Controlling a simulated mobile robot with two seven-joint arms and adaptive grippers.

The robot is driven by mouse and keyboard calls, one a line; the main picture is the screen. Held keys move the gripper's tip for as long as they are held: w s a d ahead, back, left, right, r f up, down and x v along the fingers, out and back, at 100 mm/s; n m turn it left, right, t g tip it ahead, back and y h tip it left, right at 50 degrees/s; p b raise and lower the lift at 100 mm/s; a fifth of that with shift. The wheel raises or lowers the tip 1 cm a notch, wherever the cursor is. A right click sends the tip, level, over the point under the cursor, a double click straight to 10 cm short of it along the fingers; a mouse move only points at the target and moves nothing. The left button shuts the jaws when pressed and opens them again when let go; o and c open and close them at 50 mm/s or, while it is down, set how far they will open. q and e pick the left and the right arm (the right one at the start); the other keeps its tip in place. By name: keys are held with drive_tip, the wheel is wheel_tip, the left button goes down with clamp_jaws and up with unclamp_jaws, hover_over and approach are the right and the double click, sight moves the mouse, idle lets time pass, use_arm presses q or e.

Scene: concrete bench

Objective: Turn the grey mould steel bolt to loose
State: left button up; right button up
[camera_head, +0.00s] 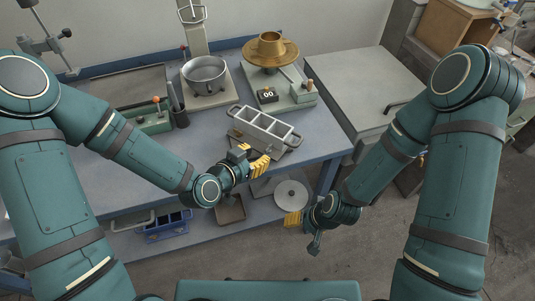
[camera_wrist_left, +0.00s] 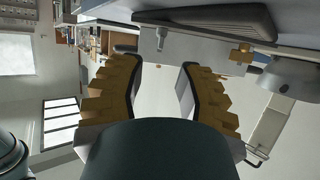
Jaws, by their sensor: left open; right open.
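The grey mould (camera_head: 266,127) with three open compartments sits near the front edge of the blue bench. My left gripper (camera_head: 258,166) is at the bench's front edge, just in front of the mould, with yellow ribbed fingers. In the left wrist view its fingers (camera_wrist_left: 158,64) are open, with nothing between them. A small metal bolt-like part (camera_wrist_left: 161,38) shows just beyond the fingertips; I cannot tell for sure that it is the steel bolt. In the head view the bolt cannot be made out. My right gripper (camera_head: 293,219) is open and empty, lower right, off the bench.
Behind the mould stand a scale (camera_head: 292,97) with a brass-coloured pan (camera_head: 270,51) and a grey bowl (camera_head: 205,75). A blue crate (camera_head: 167,226) and grey disc (camera_head: 291,193) are on the lower shelf. A grey cabinet stands right.

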sight(268, 148)
use_arm(q)
drive_tip(key=shift+b+x, duration=0.55)
drive_tip(key=shift+x, duration=2.6)
drive_tip(key=shift+r, duration=0.1)
clamp_jaws()
